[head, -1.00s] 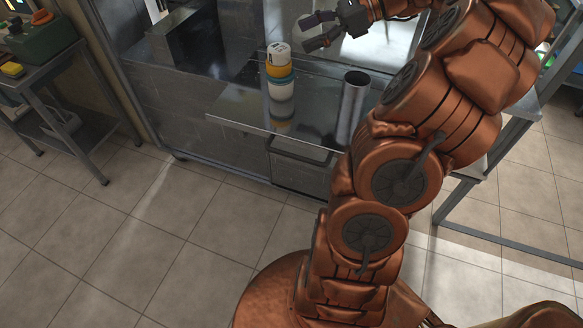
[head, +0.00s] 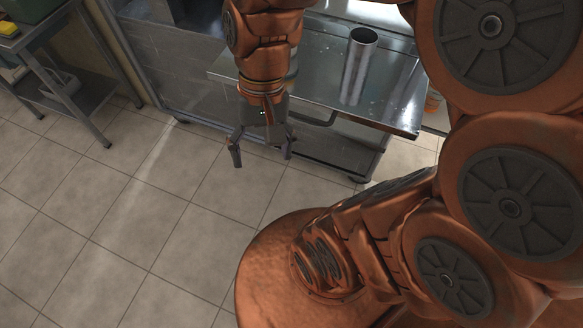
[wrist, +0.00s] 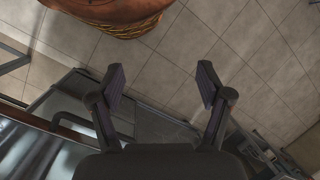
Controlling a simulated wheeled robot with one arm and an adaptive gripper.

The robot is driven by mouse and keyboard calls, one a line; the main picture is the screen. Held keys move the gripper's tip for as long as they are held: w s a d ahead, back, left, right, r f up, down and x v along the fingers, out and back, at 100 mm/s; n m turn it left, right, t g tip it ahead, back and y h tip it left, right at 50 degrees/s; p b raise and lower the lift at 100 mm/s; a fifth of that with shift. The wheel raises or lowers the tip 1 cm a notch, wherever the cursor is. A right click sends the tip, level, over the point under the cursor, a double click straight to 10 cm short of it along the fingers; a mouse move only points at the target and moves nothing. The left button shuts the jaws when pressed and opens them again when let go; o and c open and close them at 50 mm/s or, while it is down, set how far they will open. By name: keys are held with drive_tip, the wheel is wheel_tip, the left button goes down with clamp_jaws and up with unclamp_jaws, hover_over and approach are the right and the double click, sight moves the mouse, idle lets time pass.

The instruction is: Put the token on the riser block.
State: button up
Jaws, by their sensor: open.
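My gripper (head: 262,155) hangs fingers-down in front of the steel table's front edge, above the tiled floor. It is open and empty. I cannot make out a token or a riser block in any view. My forearm covers the left part of the steel table (head: 400,98), which may hide things there.
A steel cylinder (head: 357,66) stands upright on the table, right of my forearm. The tiled floor (head: 130,215) in front is clear.

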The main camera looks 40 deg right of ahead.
drive_tip(key=s+d+f+n+h, duration=0.2)
drive_tip(key=s+n, duration=0.2)
drive_tip(key=s, duration=0.1)
drive_tip(key=shift+s+d+f, duration=0.15)
drive_tip(key=shift+s+f, duration=0.05)
drive_tip(key=shift+f, duration=0.05)
drive_tip(key=shift+r+p, duration=0.85)
drive_tip(key=shift+c, duration=0.4)
